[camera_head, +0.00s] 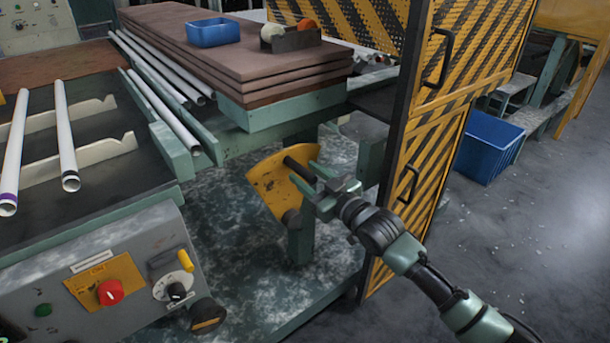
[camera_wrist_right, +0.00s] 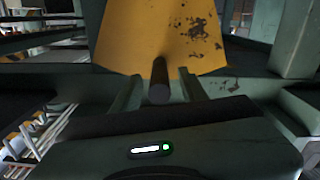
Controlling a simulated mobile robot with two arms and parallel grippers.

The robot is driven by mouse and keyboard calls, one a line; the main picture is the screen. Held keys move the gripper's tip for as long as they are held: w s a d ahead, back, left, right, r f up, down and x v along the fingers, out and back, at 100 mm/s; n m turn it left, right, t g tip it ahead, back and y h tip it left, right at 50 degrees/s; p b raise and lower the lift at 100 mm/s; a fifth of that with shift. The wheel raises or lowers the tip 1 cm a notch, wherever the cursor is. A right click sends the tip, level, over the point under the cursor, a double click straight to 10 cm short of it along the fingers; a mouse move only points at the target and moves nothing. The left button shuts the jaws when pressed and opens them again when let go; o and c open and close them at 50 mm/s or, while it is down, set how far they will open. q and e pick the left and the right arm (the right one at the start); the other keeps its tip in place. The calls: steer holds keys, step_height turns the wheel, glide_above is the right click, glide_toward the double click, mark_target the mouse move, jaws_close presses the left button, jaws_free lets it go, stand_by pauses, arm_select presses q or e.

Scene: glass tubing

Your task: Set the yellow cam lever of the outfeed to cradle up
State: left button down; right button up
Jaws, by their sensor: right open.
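The yellow cam lever (camera_head: 268,186) is a scuffed yellow plate on a green post below the stack of brown boards. Its dark round handle (camera_head: 297,167) sticks out toward my right gripper (camera_head: 304,174). The gripper is open, with its green fingers on either side of the handle. In the right wrist view, the handle (camera_wrist_right: 159,82) stands between the two fingers (camera_wrist_right: 160,92), with a gap showing on each side. The yellow plate (camera_wrist_right: 160,35) fills the upper middle there. My left gripper is not in view.
A control panel (camera_head: 110,285) with a red knob (camera_head: 110,292) is at lower left. Glass tubes (camera_head: 65,140) lie on the rack at left. A blue bin (camera_head: 485,145) stands on the floor at right.

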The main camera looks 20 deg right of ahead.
steer(key=shift+w+a, duration=0.15)
steer(key=shift+w, duration=0.25)
jaws_close()
stand_by(1.2)
